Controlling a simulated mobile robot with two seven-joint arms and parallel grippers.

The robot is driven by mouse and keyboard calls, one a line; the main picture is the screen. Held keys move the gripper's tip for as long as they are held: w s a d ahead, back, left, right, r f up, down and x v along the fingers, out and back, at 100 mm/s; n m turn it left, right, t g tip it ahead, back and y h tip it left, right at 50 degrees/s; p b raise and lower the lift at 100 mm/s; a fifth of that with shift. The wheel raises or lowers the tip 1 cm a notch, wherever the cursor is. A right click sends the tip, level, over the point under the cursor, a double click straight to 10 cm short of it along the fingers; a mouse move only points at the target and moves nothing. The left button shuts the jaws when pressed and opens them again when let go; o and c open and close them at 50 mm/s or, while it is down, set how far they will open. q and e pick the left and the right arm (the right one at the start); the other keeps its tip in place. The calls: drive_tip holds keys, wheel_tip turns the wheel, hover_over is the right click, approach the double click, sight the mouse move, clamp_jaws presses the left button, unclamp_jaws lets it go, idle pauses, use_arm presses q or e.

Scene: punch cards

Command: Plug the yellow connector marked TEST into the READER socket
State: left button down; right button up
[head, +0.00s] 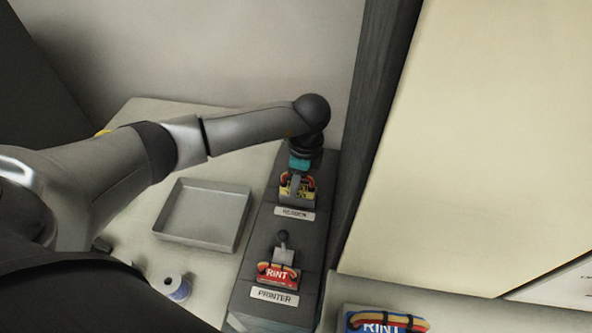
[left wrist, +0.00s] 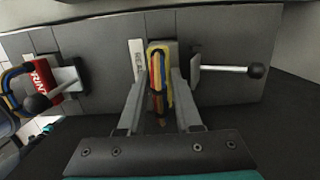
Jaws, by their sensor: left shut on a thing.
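The yellow connector (head: 298,189) with its red-orange cable loop is at the READER socket, just behind the READER label (head: 294,212). My left gripper (head: 298,178) is shut on it from above. In the left wrist view the connector (left wrist: 158,72) sits between the two fingers of the gripper (left wrist: 159,92), next to the label (left wrist: 137,62). Its lettering is not readable. I cannot tell whether it is fully seated. A lever with a black knob (left wrist: 257,70) stands at the READER socket, right of the fingers. My right gripper is not in view.
A red connector (head: 277,275) sits at the PRINTER socket, with a black-knobbed lever (head: 283,237) behind it. A blue connector (head: 380,322) lies at the bottom right. An empty grey tray (head: 243,226) and a spool (head: 177,287) are left of the console. A dark post (head: 372,110) stands close right.

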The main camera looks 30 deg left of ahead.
use_arm(q)
drive_tip(key=shift+f+b, duration=0.7)
drive_tip(key=shift+f, duration=0.7)
idle(0.9)
drive_tip(key=c, duration=0.5)
unclamp_jaws()
drive_tip(key=shift+s, duration=0.1)
drive_tip(key=r, duration=0.4)
drive_tip(key=d+r+p, duration=0.1)
drive_tip(key=r, duration=0.4)
drive_tip(key=r+p, duration=0.1)
drive_tip(key=r, duration=0.4)
drive_tip(key=shift+w+d, duration=0.2)
drive_tip(key=shift+d, duration=0.15)
drive_tip(key=shift+w+d+r, duration=0.1)
drive_tip(key=shift+r, duration=0.55)
